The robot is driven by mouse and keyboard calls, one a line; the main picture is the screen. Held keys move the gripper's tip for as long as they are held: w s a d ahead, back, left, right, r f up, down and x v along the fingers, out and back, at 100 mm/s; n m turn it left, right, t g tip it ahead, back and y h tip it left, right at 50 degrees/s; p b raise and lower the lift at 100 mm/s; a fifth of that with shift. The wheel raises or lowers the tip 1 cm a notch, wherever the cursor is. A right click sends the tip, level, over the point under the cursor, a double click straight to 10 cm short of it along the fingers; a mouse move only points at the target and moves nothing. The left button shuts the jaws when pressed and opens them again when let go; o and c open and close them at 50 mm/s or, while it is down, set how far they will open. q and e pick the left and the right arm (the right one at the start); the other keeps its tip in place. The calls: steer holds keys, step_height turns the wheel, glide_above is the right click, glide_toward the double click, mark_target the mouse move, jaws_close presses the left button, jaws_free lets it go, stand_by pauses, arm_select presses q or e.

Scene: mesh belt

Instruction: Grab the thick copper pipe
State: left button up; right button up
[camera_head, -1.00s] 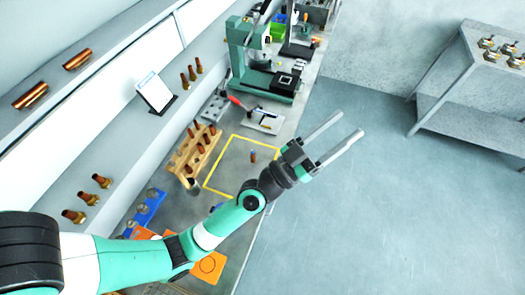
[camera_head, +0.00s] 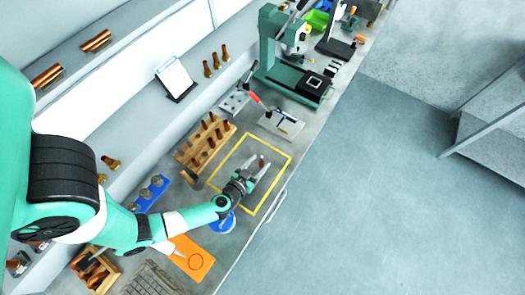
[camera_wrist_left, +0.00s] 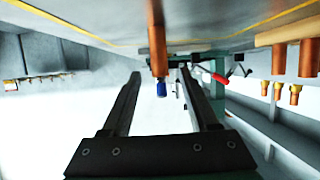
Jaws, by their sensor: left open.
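A copper pipe (camera_head: 262,160) with a blue tip stands upright on the table inside a yellow-outlined square (camera_head: 281,181). My left gripper (camera_head: 260,166) is open and low over the square, its fingers pointing toward the pipe. In the left wrist view the picture is upside down, and the copper pipe (camera_wrist_left: 157,42) with its blue end appears between the two spread fingers. I see no clear contact between the fingers and the pipe. My right gripper is not in view.
A wooden rack (camera_head: 206,144) of copper pieces stands left of the square. A white plate with a red-handled tool (camera_head: 281,123) lies beyond it, and a green press (camera_head: 290,75) stands at the back. An orange mat (camera_head: 191,259) lies nearer. Floor is right of the table edge.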

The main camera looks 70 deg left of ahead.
arm_select(q)
steer(key=b+x, duration=0.2)
steer(key=x, duration=0.3)
steer(key=shift+w+a+f, duration=0.1)
steer(key=shift+w+a, duration=0.15)
steer(key=shift+w, duration=0.05)
steer(key=shift+c, duration=0.2)
jaws_close()
